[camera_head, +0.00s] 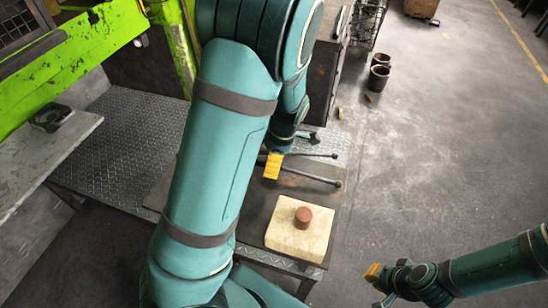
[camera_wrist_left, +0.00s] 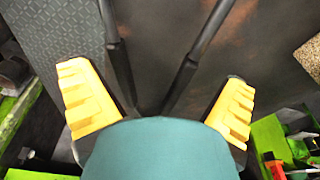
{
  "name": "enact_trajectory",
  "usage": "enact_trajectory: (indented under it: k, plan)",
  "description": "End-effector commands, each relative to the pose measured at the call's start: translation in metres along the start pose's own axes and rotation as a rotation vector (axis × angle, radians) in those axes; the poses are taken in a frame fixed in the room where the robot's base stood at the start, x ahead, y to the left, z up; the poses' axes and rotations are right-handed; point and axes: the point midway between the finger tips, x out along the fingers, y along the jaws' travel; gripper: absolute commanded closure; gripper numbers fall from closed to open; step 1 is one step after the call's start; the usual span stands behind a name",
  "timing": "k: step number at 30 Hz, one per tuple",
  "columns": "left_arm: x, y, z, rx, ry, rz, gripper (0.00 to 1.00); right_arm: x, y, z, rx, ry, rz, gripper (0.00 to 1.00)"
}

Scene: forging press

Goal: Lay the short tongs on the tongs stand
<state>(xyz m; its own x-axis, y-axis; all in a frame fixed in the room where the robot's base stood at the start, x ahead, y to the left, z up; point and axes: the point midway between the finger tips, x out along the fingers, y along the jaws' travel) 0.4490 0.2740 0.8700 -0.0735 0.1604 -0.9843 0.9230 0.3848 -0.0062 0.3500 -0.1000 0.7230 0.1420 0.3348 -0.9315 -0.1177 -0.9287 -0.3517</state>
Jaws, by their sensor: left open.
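The short tongs (camera_head: 318,177) show as two dark rods with rounded ends, spread apart over the dark table, pointing right from beside my left gripper (camera_head: 273,165). In the left wrist view their two dark arms (camera_wrist_left: 192,68) run between the yellow fingers of my left gripper (camera_wrist_left: 160,95). These fingers are wide apart, with a gap to the tongs on either side. The far part of the tongs is hidden. My right gripper (camera_head: 377,282) is at the lower right, away from the table; its opening is unclear. I cannot make out the tongs stand.
A pale block (camera_head: 283,238) with a reddish-brown cylinder (camera_head: 303,217) on it sits on the dark table (camera_head: 262,205). A green press frame (camera_head: 85,55) stands at the left. Two small pots (camera_head: 379,76) stand on the open floor at the upper right.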

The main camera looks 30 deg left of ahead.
Motion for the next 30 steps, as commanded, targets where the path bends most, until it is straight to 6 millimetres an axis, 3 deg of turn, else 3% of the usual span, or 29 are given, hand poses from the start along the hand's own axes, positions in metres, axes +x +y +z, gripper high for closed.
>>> enact_trajectory:
  k: [7, 21, 30]
  plan:
    - [-0.018, 0.001, 0.001, 0.002, -0.002, 0.004, 0.0, 0.0, 0.0, 0.0, 0.0, 0.0, 0.0, 1.0]
    - [-0.105, 0.0, 0.001, 0.001, -0.003, 0.003, 0.0, 0.0, 0.0, 0.0, 0.0, 0.0, 0.0, 1.0]
    - [-0.121, 0.0, 0.0, 0.001, 0.0, 0.001, 0.0, 0.0, 0.0, 0.0, 0.0, 0.0, 0.0, 1.0]
